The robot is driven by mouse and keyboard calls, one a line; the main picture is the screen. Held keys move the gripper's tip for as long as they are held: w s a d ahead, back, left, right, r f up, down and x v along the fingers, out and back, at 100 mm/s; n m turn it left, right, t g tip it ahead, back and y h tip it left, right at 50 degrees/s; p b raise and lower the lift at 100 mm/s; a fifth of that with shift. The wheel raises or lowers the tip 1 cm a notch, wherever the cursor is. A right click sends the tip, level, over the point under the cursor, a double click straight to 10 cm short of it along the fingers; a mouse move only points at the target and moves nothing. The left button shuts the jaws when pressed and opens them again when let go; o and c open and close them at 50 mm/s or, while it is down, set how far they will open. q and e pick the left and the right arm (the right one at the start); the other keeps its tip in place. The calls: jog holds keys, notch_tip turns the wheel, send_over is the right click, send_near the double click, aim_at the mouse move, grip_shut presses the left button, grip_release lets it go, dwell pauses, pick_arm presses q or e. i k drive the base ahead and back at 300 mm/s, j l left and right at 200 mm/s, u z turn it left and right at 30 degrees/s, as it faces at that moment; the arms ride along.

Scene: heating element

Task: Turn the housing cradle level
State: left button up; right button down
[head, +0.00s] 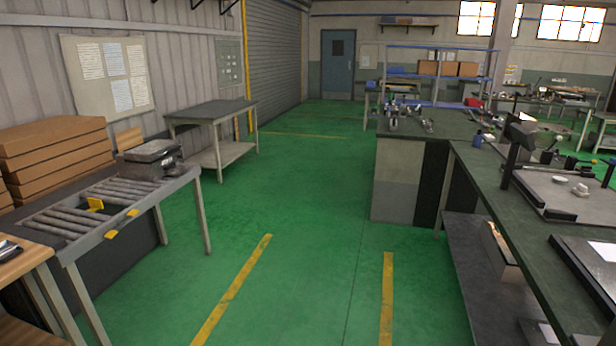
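I cannot tell for certain which thing is the housing cradle. A dark fixture with black upright posts (513,150) stands on the long dark workbench (505,222) at the right. Beside it, a flat grey plate (550,190) carries small light parts (570,184). Its tilt is too small to judge from here. Neither of my grippers is in view.
A roller table (182,184) with a grey device (152,150) and stacked brown boxes (60,150) stands at the left. A grey side table (212,112) is behind it. The green floor (300,230) between the benches is clear, with yellow lines.

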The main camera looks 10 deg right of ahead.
aim_at(529, 123)
jog(key=i+l+z, duration=0.1)
jog(key=i+z, duration=0.35)
jog(key=i+j+z, duration=0.15)
jog(key=i+z, duration=0.3)
jog(key=i, duration=0.2)
jog(key=i+z, duration=0.25)
jog(key=i, duration=0.45)
jog(key=i+j+z, duration=0.1)
jog(key=i+z, duration=0.15)
jog(key=i, duration=0.4)
jog(key=i+l+z, duration=0.1)
jog(key=i+z, duration=0.15)
jog(key=i, duration=0.25)
jog(key=i+z, duration=0.3)
jog(key=i, duration=0.65)
